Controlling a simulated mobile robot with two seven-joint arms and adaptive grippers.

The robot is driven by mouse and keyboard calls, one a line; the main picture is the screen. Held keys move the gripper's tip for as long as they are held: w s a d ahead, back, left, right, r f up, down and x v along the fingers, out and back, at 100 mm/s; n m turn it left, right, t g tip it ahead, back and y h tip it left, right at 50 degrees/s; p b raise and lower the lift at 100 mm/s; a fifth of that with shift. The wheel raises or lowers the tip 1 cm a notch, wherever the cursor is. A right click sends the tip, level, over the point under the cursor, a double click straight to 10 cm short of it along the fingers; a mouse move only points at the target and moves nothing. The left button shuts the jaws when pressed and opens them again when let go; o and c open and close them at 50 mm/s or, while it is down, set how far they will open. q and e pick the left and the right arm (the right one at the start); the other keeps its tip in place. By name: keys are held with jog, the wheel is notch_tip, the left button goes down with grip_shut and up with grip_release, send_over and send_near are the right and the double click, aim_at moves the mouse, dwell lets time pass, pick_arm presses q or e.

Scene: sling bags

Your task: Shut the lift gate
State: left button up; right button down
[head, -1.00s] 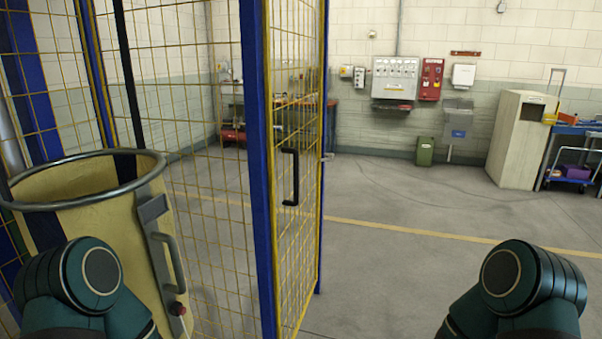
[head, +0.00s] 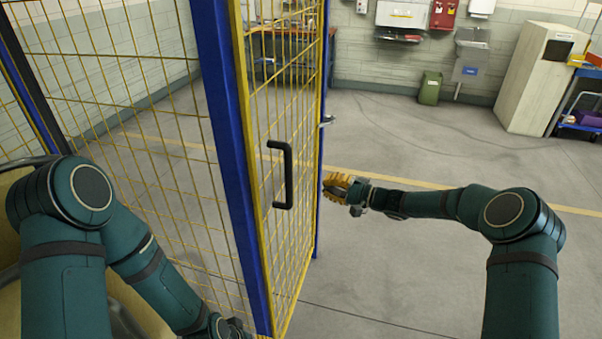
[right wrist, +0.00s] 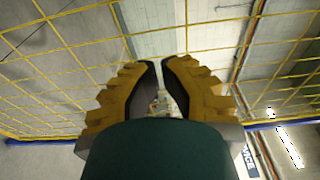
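The lift gate (head: 298,215) is a yellow-framed mesh panel with a black handle (head: 287,175). It stands between a near blue post (head: 228,130) and a far blue upright; I cannot tell whether a gap is left at its edge. My right gripper (head: 330,188) is just right of the gate's far edge, with its yellow ridged fingers pointing at it. The right wrist view shows the fingers (right wrist: 160,68) a little apart, nothing clearly held, with yellow mesh beyond. Contact with the gate is unclear. My left gripper (head: 232,328) is low beside the near post, mostly cut off.
A metal bracket (head: 327,121) sticks out from the far upright. Mesh panels (head: 110,80) stand at the left. A green bin (head: 430,87) and beige cabinet (head: 535,78) stand along the back wall. The floor right of the gate is mostly clear.

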aim_at(277, 181)
jog(key=x, duration=0.5)
jog(key=p+x, duration=0.1)
jog(key=x, duration=0.3)
jog(key=shift+a, duration=0.45)
jog(key=shift+s+a+r+p, duration=0.15)
jog(key=shift+s+p, duration=0.25)
jog(key=shift+s, duration=1.55)
